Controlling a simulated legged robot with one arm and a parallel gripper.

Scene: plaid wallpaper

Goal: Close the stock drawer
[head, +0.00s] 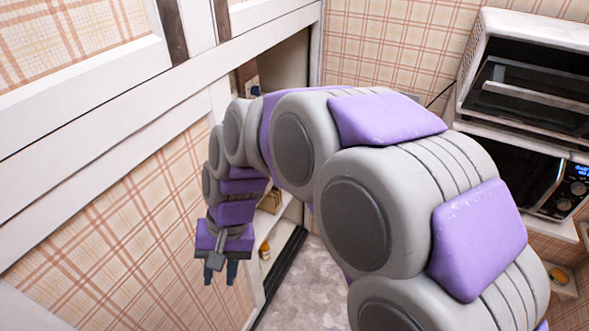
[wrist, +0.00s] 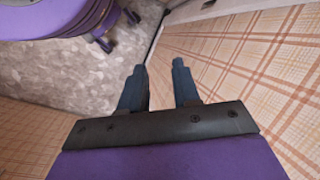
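My gripper (head: 219,280) hangs pointing down at the lower left of the head view, in front of a plaid-panelled wall or door (head: 120,215). In the wrist view my gripper (wrist: 158,64) shows two dark fingers apart with nothing between them. Behind my arm is an opening with pale shelves (head: 283,212) holding a brown item (head: 270,200) and a small yellow-orange item (head: 265,250). I cannot tell whether this is the stock drawer; my arm hides much of it. No drawer front or handle is clearly visible.
A white toaster oven (head: 530,75) stands above a dark microwave (head: 515,170) at the right. A dark strip (head: 280,275) runs along the floor by the opening. Grey patterned floor (head: 312,285) is clear there, and also in the wrist view (wrist: 90,85).

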